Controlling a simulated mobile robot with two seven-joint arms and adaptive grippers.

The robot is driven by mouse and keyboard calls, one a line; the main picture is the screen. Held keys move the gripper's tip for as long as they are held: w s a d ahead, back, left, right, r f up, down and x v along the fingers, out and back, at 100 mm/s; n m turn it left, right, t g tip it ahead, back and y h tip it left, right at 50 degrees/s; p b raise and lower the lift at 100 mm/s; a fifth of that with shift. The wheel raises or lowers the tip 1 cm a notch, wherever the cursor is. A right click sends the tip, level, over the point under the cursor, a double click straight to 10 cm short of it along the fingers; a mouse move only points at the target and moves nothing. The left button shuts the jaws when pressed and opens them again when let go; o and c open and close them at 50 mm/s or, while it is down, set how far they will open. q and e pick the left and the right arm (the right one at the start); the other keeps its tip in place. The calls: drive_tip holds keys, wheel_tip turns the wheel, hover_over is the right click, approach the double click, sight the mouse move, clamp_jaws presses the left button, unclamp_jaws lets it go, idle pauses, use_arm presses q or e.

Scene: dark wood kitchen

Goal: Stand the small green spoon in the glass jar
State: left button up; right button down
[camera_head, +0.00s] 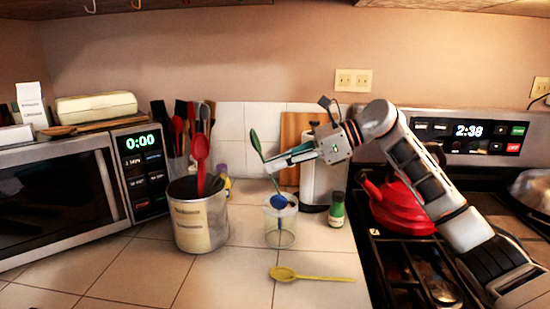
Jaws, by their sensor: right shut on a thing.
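The small green spoon (256,142) is held by my right gripper (268,163), which is shut on it. The green bowl end points up and slightly left, and the spoon leans. The clear glass jar (280,238) stands upright on the tiled counter, below and slightly right of the gripper tips. I cannot tell whether that stem joins the green spoon. My left gripper is not in view.
A metal canister (200,228) with red and dark utensils stands left of the jar. A yellow spoon (310,275) lies in front. A red kettle (398,205) sits on the stove.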

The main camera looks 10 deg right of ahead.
wheel_tip(320, 180, down, 6)
drive_tip(key=d+b, duration=0.1)
drive_tip(key=shift+s+d+b, duration=0.25)
drive_tip(key=shift+d+b, duration=0.1)
idle(0.4)
drive_tip(key=c, duration=2.2)
unclamp_jaws()
drive_tip(key=shift+o, duration=0.2)
drive_tip(key=v, duration=1.2)
drive_tip(key=shift+f, duration=0.1)
